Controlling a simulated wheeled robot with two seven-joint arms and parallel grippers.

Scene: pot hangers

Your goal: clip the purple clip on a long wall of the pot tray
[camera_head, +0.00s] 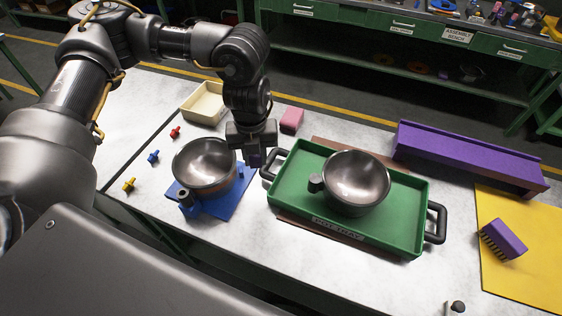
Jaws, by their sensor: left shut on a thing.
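The green pot tray (408,229) stands on the white table, with black handles at both short ends and a label on its near long wall. A metal pot (357,178) sits in it. My left gripper (253,158) points down just left of the tray, near its left handle, above the gap to the blue stand. It is shut on a small dark bluish-purple piece, which I take to be the purple clip; the fingers hide most of it. The held piece is apart from the tray's long walls. My right gripper is not in view.
Another metal bowl (204,164) sits on a blue stand (222,207) left of the tray. A cream bin (204,106) and pink block (291,120) lie behind. A long purple trough (465,158), yellow mat (530,235) and purple brush (503,240) are at right. Small coloured pegs lie at left.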

